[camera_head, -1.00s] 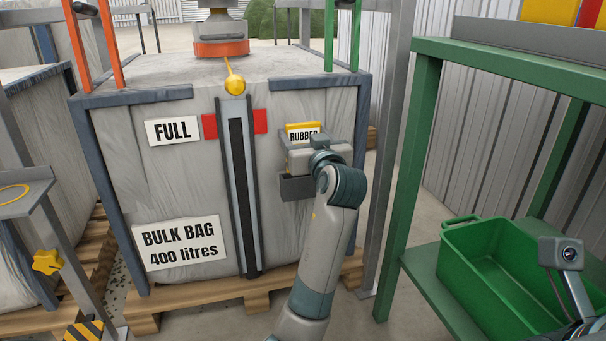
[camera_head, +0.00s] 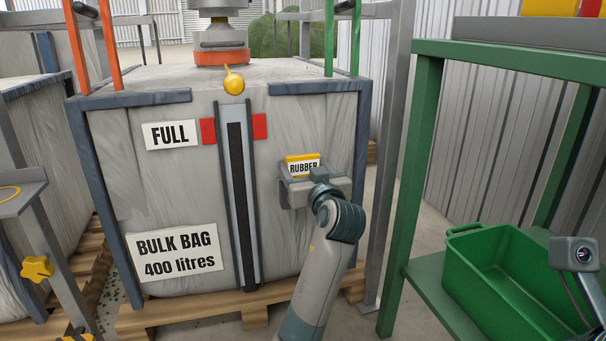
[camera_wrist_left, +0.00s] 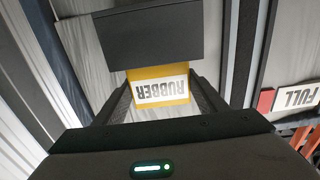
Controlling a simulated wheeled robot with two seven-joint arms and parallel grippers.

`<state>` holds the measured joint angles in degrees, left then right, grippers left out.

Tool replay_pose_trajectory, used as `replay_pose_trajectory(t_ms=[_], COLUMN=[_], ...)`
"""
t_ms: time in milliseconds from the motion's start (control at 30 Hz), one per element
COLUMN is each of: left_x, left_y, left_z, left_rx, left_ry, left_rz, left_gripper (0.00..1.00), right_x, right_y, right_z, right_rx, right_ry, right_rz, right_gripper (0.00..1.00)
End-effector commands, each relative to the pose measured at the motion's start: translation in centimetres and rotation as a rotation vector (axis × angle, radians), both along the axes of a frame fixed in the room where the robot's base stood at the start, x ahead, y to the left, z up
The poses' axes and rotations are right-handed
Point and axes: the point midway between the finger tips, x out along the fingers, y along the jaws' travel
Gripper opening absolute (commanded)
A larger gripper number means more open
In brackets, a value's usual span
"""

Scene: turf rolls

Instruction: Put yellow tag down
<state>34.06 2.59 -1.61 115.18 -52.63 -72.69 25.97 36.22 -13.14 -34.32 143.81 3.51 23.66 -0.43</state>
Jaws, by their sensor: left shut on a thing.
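The yellow tag (camera_head: 303,160) with a white RUBBER label is in my left gripper (camera_head: 308,180), in front of the bulk bag's face, right of the central strip. In the left wrist view the tag (camera_wrist_left: 160,85) appears upside down between the two fingers of my left gripper (camera_wrist_left: 160,95), which are shut on it. A dark grey box-like holder (camera_wrist_left: 150,40) is right at the tag's end in that view; I cannot tell whether the tag is inside it or just beside it. In the head view my gripper hides this holder.
The bulk bag (camera_head: 180,205) stands on a wooden pallet (camera_head: 255,312). A red bar crosses behind its grey strip (camera_head: 238,200), with a yellow ball (camera_head: 234,86) above. A green rack (camera_head: 420,140) with a green crate (camera_head: 470,285) stands at the right.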

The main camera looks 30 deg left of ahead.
Motion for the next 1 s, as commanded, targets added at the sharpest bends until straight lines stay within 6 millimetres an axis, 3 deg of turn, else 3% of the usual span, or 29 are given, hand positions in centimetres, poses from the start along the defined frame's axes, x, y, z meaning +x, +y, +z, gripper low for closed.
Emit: replay_pose_trajectory(t_ms=[400,433,500,1000], left_x=[0.0,0.0,0.0,0.06], left_y=[-0.01,0.0,0.0,0.07], left_z=[-0.34,-0.32,-0.29,0.02], left_rx=[-0.001,-0.001,0.0,0.0], left_ry=[0.001,0.001,0.0,0.0], left_rz=[0.0,0.0,0.0,0.0], left_gripper=[0.43,0.7,0.84,0.84], right_x=[-0.29,-0.28,-0.26,-0.23], right_y=[-0.06,-0.05,-0.04,0.04], right_z=[0.3,0.3,0.26,0.35], right_rx=[0.007,0.007,0.005,0.002], right_ry=[-0.007,-0.007,-0.007,-0.007], right_rz=[0.008,0.008,0.007,0.006], right_gripper=[0.0,0.0,0.0,0.0])
